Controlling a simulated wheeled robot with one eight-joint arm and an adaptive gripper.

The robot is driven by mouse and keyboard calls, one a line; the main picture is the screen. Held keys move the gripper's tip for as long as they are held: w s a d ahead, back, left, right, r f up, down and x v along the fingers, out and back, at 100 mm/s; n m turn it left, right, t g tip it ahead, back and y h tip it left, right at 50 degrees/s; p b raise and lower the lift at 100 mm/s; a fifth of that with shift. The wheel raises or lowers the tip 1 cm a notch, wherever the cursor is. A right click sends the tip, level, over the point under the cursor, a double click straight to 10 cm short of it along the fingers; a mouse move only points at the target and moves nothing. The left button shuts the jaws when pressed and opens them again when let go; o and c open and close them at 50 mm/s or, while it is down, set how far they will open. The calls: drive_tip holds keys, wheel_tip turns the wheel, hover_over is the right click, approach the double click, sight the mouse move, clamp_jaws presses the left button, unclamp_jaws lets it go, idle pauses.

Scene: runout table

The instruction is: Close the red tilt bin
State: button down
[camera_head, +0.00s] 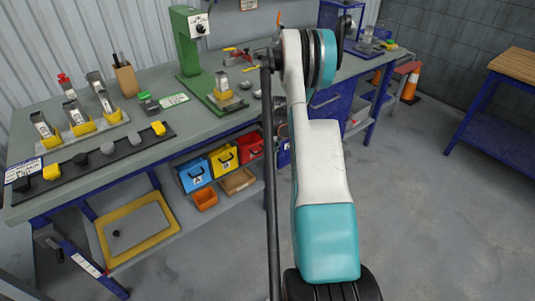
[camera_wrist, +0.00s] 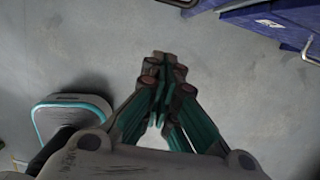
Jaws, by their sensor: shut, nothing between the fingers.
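The red tilt bin (camera_head: 249,146) is the rightmost in a row of three under the workbench in the head view, with a dark handle on its front. Its right side is close to the dark upright and my arm in the picture, and I cannot tell how far it is tilted open. It does not show in the wrist view. My gripper (camera_wrist: 163,70) is shut and empty in the wrist view, with bare grey floor behind it. In the head view my gripper cannot be made out behind my arm.
A yellow bin (camera_head: 223,159) and a blue bin (camera_head: 194,175) stand left of the red one. Orange (camera_head: 205,199) and brown (camera_head: 238,181) trays lie on the shelf below. Blue metal furniture (camera_wrist: 272,20) shows at the wrist view's upper right. The floor (camera_head: 420,220) at right is clear.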

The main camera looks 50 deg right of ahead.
sight(250, 148)
drive_tip(key=s+a+f+t+h, duration=0.1)
drive_tip(key=s+f+t, duration=0.2)
drive_tip(key=s+t, duration=0.2)
drive_tip(key=w+d+f+b, duration=0.1)
drive_tip(key=w+f+b, duration=0.4)
drive_tip(key=w, duration=0.4)
drive_tip(key=shift+w+d+t+h, duration=0.15)
drive_tip(key=shift+d+t+h, duration=0.15)
drive_tip(key=w+r+g, duration=0.1)
drive_tip(key=w+r+g+p, duration=0.1)
drive_tip(key=w+r, duration=0.1)
drive_tip(key=shift+w+d, duration=0.15)
drive_tip(key=shift+d, duration=0.2)
idle(0.5)
